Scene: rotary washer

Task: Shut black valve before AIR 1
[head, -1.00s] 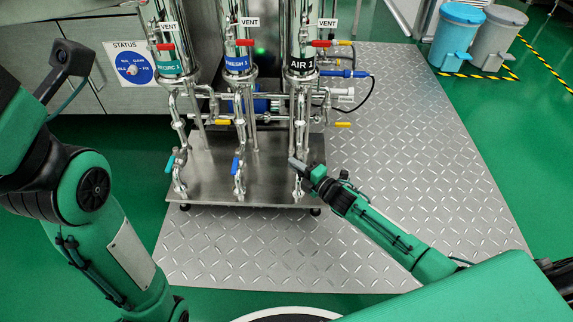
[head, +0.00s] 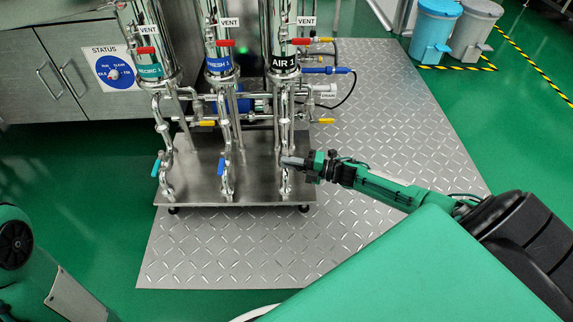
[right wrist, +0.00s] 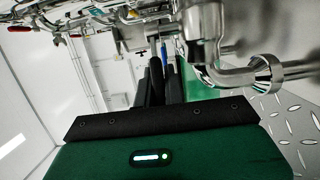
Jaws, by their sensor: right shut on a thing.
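The AIR 1 column (head: 283,60) is the rightmost of three steel columns in the head view, with a black label. My right gripper (head: 290,162) is at the lower pipe under this column, reaching in from the right. It is shut on the black valve's handle, which its fingers mostly hide. My left gripper is outside the head view.
A teal valve handle (head: 156,167) and a blue valve handle (head: 222,165) hang on the neighbouring lower pipes. Red vent handles and yellow handles (head: 326,121) sit higher up. The patterned metal floor plate (head: 400,130) is clear to the right.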

